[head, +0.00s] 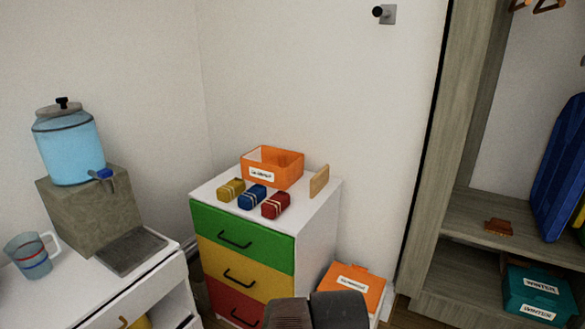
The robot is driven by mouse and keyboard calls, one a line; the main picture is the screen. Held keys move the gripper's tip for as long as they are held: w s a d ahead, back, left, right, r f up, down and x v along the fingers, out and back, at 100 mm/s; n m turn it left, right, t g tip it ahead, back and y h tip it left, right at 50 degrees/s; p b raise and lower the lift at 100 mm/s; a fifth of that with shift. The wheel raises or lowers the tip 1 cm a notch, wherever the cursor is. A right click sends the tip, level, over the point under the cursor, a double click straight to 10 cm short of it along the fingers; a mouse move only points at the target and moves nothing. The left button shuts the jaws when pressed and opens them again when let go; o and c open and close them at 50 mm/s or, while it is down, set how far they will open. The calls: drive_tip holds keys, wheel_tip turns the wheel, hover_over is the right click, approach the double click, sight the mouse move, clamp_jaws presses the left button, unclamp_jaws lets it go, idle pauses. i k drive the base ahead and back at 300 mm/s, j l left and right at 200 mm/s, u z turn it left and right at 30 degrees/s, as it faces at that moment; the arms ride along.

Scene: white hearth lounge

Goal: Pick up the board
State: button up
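A small light-wood board (319,181) stands on edge at the right side of the top of a white chest of drawers (318,215). It is upright or slightly tilted, and I cannot tell what holds it up. Two dark parts of my gripper (312,311) show at the bottom edge, below and in front of the chest. They lie close side by side, and the rest is cut off. I see no contact between them and the board, and cannot tell whether the gripper is open.
An orange bin (273,167) and yellow, blue and red striped blocks (252,197) share the chest top. A lidded orange box (354,285) sits low beside the chest. A water dispenser (70,145) stands left; an open wardrobe (480,205) stands right.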

sight(318, 182)
drive_tip(key=i+j+z, duration=0.1)
drive_tip(key=i, duration=0.35)
drive_tip(key=i+j, duration=0.25)
drive_tip(key=i, duration=0.2)
drive_tip(key=i+j+z, duration=0.15)
drive_tip(key=i, duration=0.3)
